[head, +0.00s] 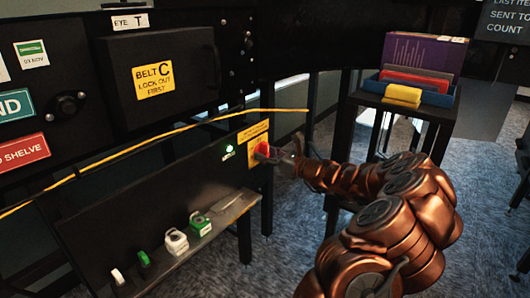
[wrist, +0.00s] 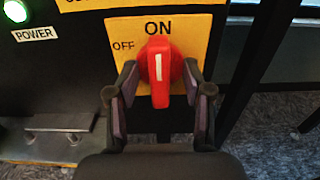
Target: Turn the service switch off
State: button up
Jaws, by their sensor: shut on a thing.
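The service switch is a red rotary handle (wrist: 161,68) on a yellow plate (wrist: 205,25) in the wrist view. The plate reads ON at the top and OFF at the upper left. The handle's white line stands upright, in line with ON. My gripper (wrist: 160,88) has one finger on each side of the handle and is shut on it. In the head view the red switch (head: 261,150) sits at the right end of the black panel, with my gripper (head: 272,156) at it. The green POWER light (wrist: 17,10) is lit.
A black shelf (head: 150,262) below the panel holds several small green and white items. A yellow cord (head: 150,134) runs across the front. A stand (head: 440,112) with a blue tray (head: 436,95) of books is at the right.

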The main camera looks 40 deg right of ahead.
jog(key=shift+w+a+r, duration=0.1)
jog(key=shift+w+r, duration=0.05)
jog(key=shift+r, duration=0.05)
grip_shut()
jog(key=shift+n+b, duration=0.8)
jog(key=shift+b, duration=0.2)
jog(key=shift+n+b, duration=1.9)
jog(key=shift+b, duration=0.4)
jog(key=shift+w+n+b, duration=0.1)
jog(key=shift+n+b, duration=1.7)
jog(key=shift+b, duration=0.55)
jog(key=shift+n+b, duration=1.2)
jog(key=shift+b, duration=0.3)
jog(key=n, duration=0.4)
jog(key=shift+r+n, duration=0.1)
jog(key=shift+n, duration=0.2)
jog(key=n, duration=0.3)
